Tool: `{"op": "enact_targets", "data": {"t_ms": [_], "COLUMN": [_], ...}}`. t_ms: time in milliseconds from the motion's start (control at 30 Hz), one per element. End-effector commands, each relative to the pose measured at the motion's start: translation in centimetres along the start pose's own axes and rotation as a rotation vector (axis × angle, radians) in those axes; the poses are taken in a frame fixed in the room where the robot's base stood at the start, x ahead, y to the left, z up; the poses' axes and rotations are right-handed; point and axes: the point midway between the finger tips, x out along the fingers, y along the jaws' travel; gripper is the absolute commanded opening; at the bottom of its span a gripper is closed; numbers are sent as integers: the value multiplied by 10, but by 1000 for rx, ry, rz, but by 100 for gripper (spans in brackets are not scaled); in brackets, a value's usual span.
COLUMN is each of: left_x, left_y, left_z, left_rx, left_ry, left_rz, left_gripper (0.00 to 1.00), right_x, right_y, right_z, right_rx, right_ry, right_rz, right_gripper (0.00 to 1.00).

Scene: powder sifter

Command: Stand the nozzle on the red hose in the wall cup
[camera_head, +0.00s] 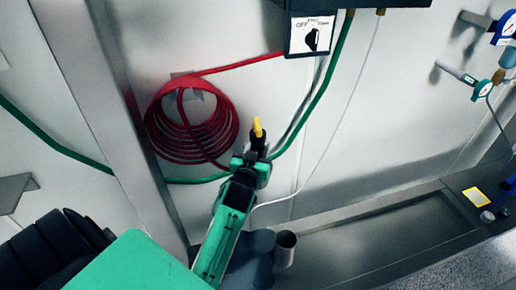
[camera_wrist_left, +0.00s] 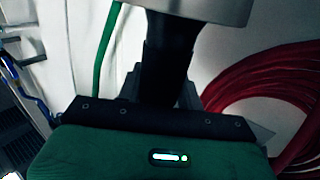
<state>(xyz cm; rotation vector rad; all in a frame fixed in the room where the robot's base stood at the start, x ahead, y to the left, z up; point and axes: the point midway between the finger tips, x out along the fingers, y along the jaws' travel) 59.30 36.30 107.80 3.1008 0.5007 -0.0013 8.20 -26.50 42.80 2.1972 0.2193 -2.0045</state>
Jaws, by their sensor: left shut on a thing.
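The red hose (camera_head: 190,128) hangs coiled on the pale wall, left of centre, and its coils also show at the right of the left wrist view (camera_wrist_left: 262,82). My left gripper (camera_head: 253,160) is in front of the wall, right of the coil. It is shut on the nozzle (camera_head: 257,130), a dark piece with a yellow tip pointing up. A metal cup (camera_head: 286,249) stands open-topped below and right of the gripper, apart from the nozzle. In the left wrist view a dark shape (camera_wrist_left: 170,60) lies between the jaws; its detail is hard to tell. My right gripper does not show.
A switch box (camera_head: 311,36) is on the wall above, with a green hose (camera_head: 325,82) and a thin pale line running down from near it. A metal ledge (camera_head: 400,240) runs along the lower right. Gauges (camera_head: 483,89) are at the upper right.

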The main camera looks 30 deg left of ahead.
Motion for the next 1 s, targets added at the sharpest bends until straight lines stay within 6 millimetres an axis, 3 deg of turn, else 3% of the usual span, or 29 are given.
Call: {"op": "enact_targets", "data": {"t_ms": [933,967,1000], "left_x": [0,0,0], "left_y": [0,0,0], "left_z": [11,10,10], "left_rx": [0,0,0], "left_ry": [2,3,3], "left_rz": [0,0,0], "left_gripper": [0,39,46], "right_x": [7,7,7], "right_y": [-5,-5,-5], "right_z": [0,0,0], "right_rx": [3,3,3], "right_ry": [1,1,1], "right_rz": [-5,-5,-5], "right_gripper": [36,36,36]}}
